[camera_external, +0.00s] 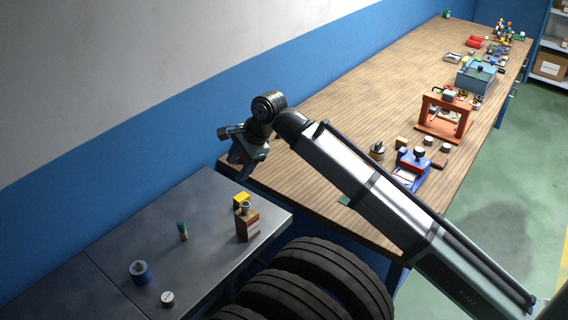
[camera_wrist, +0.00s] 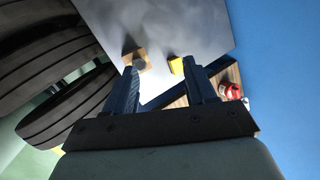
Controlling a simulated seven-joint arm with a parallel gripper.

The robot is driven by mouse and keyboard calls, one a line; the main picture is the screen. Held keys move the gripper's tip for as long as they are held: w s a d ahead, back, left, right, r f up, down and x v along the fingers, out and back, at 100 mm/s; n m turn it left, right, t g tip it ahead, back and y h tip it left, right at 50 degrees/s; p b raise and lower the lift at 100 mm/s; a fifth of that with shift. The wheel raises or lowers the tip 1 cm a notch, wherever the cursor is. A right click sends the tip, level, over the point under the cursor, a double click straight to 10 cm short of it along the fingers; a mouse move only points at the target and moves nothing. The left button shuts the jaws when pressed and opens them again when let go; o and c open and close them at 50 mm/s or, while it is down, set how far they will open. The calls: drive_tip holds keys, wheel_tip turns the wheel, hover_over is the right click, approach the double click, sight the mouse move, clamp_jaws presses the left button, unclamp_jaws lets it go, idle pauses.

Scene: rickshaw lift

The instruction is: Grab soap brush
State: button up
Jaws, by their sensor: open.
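No item is clearly recognisable as a soap brush. A small upright item with a teal top (camera_external: 183,230) stands on the grey metal table (camera_external: 130,225) and may be the brush; I cannot tell. My gripper (camera_external: 240,170) is in the air above the grey table's far end, apart from everything. In the wrist view my gripper (camera_wrist: 162,72) is open and empty. Beyond its fingertips are a brown box-shaped container (camera_wrist: 141,54) with a round grey top and a yellow block (camera_wrist: 176,66). The teal-topped item is not discernible in the wrist view.
The brown container (camera_external: 248,226) and yellow block (camera_external: 241,199) stand near the table's right edge. A blue roll (camera_external: 140,271) and a small white-topped cylinder (camera_external: 167,299) are nearer. A long wooden bench (camera_external: 345,95) holds tools behind.

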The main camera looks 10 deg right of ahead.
sight(182, 223)
drive_tip(key=s+a+r+n+t+y, duration=0.1)
drive_tip(key=s+a+n+t+y, duration=0.3)
drive_tip(key=n, duration=0.8)
drive_tip(key=s+a+r+n+t+y, duration=0.1)
drive_tip(key=s+a+n+t+y, duration=0.15)
drive_tip(key=a+n, duration=0.6)
wheel_tip(182, 223, down, 19)
drive_tip(key=d+n, duration=0.2)
drive_tip(key=n, duration=0.1)
drive_tip(key=shift+m+g+y, duration=0.25)
drive_tip(key=x, duration=0.8)
drive_tip(key=shift+w+a+f, duration=0.1)
drive_tip(key=shift+w+f, duration=0.05)
drive_tip(key=shift+w, duration=0.15)
drive_tip(key=shift+w+x, duration=0.25)
drive_tip(key=shift+x, duration=2.25)
drive_tip(key=c, duration=1)
